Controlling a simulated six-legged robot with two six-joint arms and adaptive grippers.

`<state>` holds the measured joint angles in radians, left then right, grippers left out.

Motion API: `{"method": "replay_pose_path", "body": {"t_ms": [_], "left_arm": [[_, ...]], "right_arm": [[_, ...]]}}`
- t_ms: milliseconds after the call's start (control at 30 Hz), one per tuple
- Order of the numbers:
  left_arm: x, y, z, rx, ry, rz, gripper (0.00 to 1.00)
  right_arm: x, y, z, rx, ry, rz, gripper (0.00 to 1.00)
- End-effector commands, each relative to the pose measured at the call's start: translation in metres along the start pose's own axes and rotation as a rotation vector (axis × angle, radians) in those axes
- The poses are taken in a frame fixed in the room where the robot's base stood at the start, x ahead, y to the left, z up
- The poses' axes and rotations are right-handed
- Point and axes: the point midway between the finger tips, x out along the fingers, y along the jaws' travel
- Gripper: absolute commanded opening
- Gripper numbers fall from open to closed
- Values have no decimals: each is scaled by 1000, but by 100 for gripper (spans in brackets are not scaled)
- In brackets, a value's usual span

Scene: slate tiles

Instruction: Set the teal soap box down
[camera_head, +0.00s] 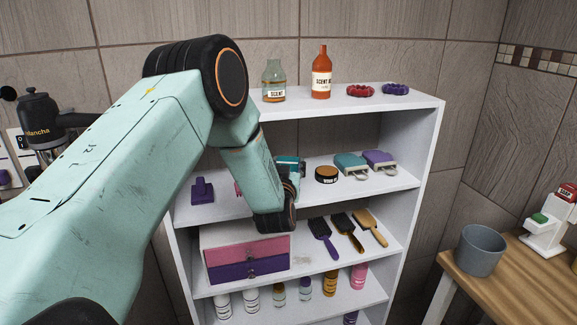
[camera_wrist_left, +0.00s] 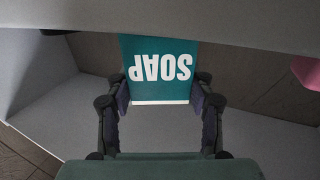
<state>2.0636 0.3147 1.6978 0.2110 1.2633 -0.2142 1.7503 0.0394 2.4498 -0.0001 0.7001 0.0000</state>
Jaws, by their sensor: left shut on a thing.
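The teal soap box (camera_wrist_left: 158,62) with white SOAP lettering is between the two fingers of my left gripper (camera_wrist_left: 160,92) in the left wrist view. The lettering appears upside down there. The fingers are shut on its sides. In the head view, a small part of the teal box (camera_head: 287,160) shows above my left gripper (camera_head: 291,190), at the middle shelf. My arm hides much of the box, and I cannot tell whether its underside touches the shelf. My right gripper is not in view.
The white shelf unit (camera_head: 425,150) holds a round tin (camera_head: 326,174), teal (camera_head: 350,164) and purple (camera_head: 380,160) items on the middle shelf. Brushes (camera_head: 346,232) and a pink and purple drawer box (camera_head: 247,265) are below. Bottles (camera_head: 321,75) stand on top.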

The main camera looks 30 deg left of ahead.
Motion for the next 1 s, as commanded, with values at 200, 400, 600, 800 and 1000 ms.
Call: {"method": "replay_pose_path", "body": {"t_ms": [200, 400, 600, 800, 1000], "left_arm": [[0, 0, 4, 0, 3, 0, 19], [0, 0, 4, 0, 2, 1, 67], [1, 1, 4, 0, 3, 1, 76], [1, 1, 4, 0, 2, 1, 76], [-6, 1, -2, 0, 1, 2, 76]], "right_arm": [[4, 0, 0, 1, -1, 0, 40], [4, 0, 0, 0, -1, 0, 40], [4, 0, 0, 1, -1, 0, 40], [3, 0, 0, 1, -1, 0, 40], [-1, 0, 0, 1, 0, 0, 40]]}}
